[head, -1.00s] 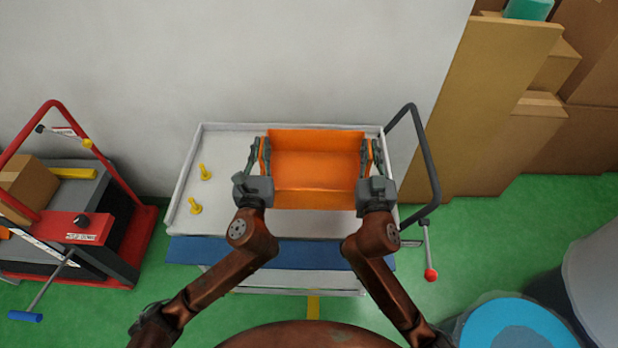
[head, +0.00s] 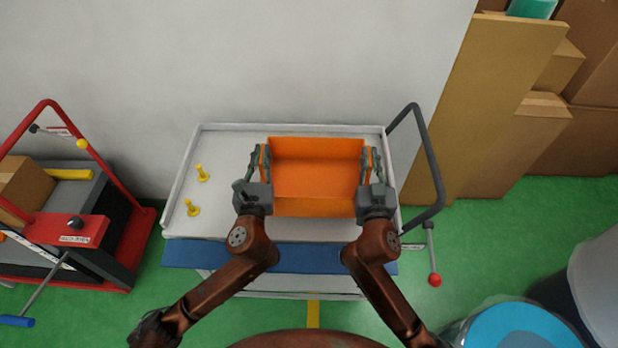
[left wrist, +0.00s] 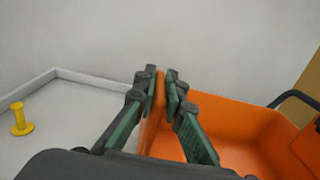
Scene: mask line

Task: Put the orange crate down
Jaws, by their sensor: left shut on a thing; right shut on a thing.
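The orange crate (head: 316,172) is open-topped and empty, over the right part of a white cart top (head: 225,150). My left gripper (head: 258,162) is shut on the crate's left wall; the left wrist view shows its fingers (left wrist: 164,90) on both sides of the orange wall (left wrist: 154,120). My right gripper (head: 371,163) is shut on the crate's right wall. The crate looks level. Its underside is hidden, so I cannot tell whether it touches the cart top.
Two yellow pegs (head: 192,208) stand on the cart top left of the crate. A raised rim edges the cart, with a dark handle (head: 427,150) at right. A wall is behind. A red trolley (head: 120,240) is left, cardboard boxes (head: 515,140) right.

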